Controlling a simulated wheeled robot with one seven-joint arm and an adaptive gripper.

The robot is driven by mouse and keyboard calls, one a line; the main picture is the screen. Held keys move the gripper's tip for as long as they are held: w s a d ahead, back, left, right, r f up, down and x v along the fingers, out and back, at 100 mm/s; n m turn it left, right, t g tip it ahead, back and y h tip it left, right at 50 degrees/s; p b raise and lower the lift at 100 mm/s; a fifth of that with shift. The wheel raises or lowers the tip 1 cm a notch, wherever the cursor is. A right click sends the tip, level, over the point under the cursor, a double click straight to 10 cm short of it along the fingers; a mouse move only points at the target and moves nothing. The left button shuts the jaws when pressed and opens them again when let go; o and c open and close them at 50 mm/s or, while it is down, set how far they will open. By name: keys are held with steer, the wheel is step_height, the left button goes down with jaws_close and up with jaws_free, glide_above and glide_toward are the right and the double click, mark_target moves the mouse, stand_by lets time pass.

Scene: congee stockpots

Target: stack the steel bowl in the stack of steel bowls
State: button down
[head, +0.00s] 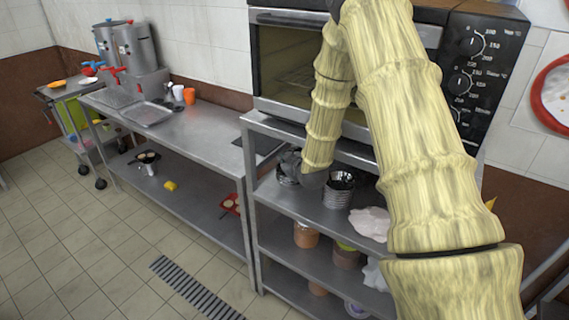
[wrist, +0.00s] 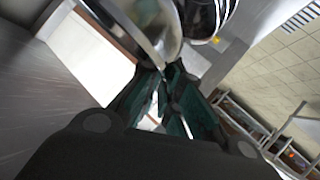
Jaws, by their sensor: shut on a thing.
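The steel bowl (wrist: 160,28) is gripped by its rim and looks tilted in the wrist view. My gripper (wrist: 168,80) is shut on that rim. The stack of steel bowls (head: 338,190) stands on the upper shelf of the steel rack, below the oven. In the head view the held bowl (head: 286,179) is low beside my gripper, just left of the stack and mostly hidden. The stack also shows at the top of the wrist view (wrist: 203,14), close beyond the held bowl. I cannot tell whether the two touch.
The oven (head: 345,60) sits close above the shelf (head: 300,209) and limits height. A white crumpled cloth or bag (head: 370,223) lies right of the stack. Pots (head: 306,235) stand on the shelf below. A long steel table (head: 200,140) runs to the left.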

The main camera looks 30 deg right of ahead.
steer(key=shift+f, duration=0.8)
steer(key=c, duration=1.6)
jaws_free()
steer(key=shift+c, duration=0.2)
steer(key=shift+s, duration=0.1)
steer(key=b+v, duration=0.3)
steer(key=v, duration=0.8)
steer(key=s+a+f+m+g+y, duration=0.1)
steer(key=s+a+f+g, duration=0.1)
steer(key=s+a+f, duration=0.45)
steer(key=s+a+f+m+g, duration=0.1)
steer(key=s+a+f+g, duration=0.25)
steer(key=f, duration=0.55)
steer(key=s+a+f+g+y, duration=0.1)
steer(key=s+a+f+g, duration=0.1)
steer(key=s+a+f, duration=0.35)
steer(key=s+a+f+g, duration=0.2)
steer(key=s+a+f, duration=0.1)
steer(key=s, duration=0.4)
steer(key=s+a+f+m+g, duration=0.1)
steer(key=s+a+f, duration=0.2)
steer(key=s+f, duration=0.3)
steer(key=s+a+f+m+g, duration=0.1)
steer(key=s+a+f+g, duration=0.1)
steer(key=s, duration=0.8)
step_height(320, 180, down, 3)
steer(key=shift+s+a+r+g, duration=0.2)
steer(key=shift+a+g, duration=0.15)
steer(key=shift+a, duration=0.3)
